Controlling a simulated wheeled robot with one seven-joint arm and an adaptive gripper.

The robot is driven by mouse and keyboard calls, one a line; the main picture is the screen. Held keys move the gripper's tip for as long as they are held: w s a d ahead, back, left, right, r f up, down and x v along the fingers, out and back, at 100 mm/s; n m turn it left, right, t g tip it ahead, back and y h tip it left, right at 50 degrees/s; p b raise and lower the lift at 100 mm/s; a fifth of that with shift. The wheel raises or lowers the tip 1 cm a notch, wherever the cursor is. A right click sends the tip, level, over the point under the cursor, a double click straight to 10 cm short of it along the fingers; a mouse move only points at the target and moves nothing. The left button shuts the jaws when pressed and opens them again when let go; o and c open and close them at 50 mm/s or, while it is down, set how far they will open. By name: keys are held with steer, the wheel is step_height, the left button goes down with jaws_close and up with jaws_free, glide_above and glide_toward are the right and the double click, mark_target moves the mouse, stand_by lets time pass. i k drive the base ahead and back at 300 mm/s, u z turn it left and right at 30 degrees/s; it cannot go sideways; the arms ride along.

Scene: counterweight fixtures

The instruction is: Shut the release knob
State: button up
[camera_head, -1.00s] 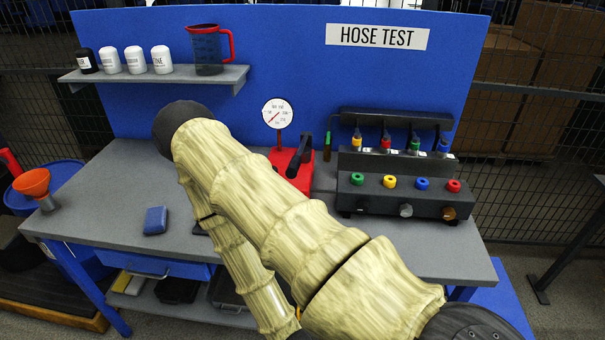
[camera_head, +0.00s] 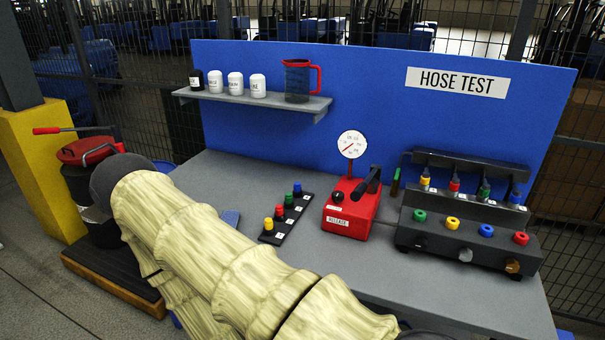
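The red pump box (camera_head: 350,216) stands on the workbench right of centre, with a white "RELEASE" label on its front. A small dark round knob (camera_head: 337,197) sits on its upper left, just above that label; I cannot tell whether it is open or shut. A black lever handle (camera_head: 367,184) slants up on the box's right. A white dial gauge (camera_head: 351,145) rises behind it. My arm crosses the lower left of the picture, left of and apart from the box. My gripper is not in view.
A dark strip with coloured pegs (camera_head: 284,220) lies left of the box. A black manifold with coloured rings (camera_head: 470,240) stands to its right. A shelf (camera_head: 255,100) holds bottles and a red-rimmed jug (camera_head: 298,82). Bare grey bench (camera_head: 235,175) shows behind the strip.

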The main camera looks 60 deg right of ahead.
mark_target(338, 195)
steer(key=u, duration=0.15)
steer(key=i, duration=0.8)
steer(key=z, duration=2.7)
